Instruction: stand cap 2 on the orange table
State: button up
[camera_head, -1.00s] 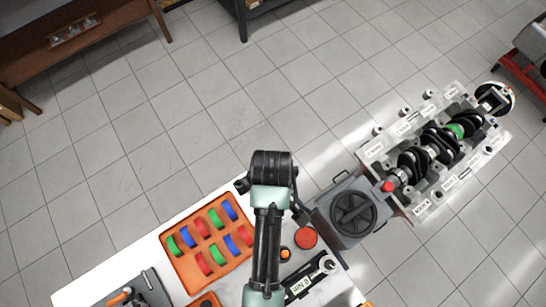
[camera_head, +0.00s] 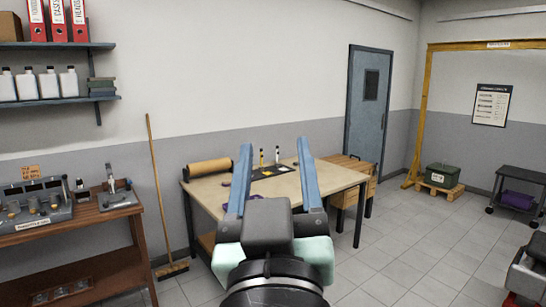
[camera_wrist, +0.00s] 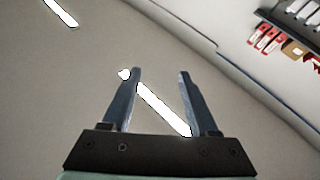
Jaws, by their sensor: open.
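My gripper (camera_head: 275,150) is raised in front of the head camera, its two blue-grey fingers pointing up and apart. It is open and empty. The wrist view also shows the open fingers (camera_wrist: 160,76) with nothing between them, against the ceiling. I cannot make out cap 2 in either current view. No table that is plainly orange shows now; a table with a tan top (camera_head: 212,193) stands behind my gripper, partly hidden by it.
On the tan table lie a brown roll (camera_head: 209,170), a dark mat and small bottles. A wooden bench (camera_head: 90,219) with parts stands at left, a broom (camera_head: 157,200) beside it. A green box (camera_head: 444,176) sits on a pallet.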

jog(key=s+r+m+t, duration=0.1)
jog(key=s+r+t, duration=0.3)
jog(key=s+r, duration=0.4)
notch_tip(320, 180, up, 2)
jog(key=shift+r+t, duration=0.15)
jog(key=shift+t, duration=0.15)
jog(key=shift+s, duration=0.1)
notch_tip(320, 180, down, 5)
jog(key=b, duration=0.4)
jog(key=shift+a+b, duration=0.1)
jog(key=shift+b, duration=0.25)
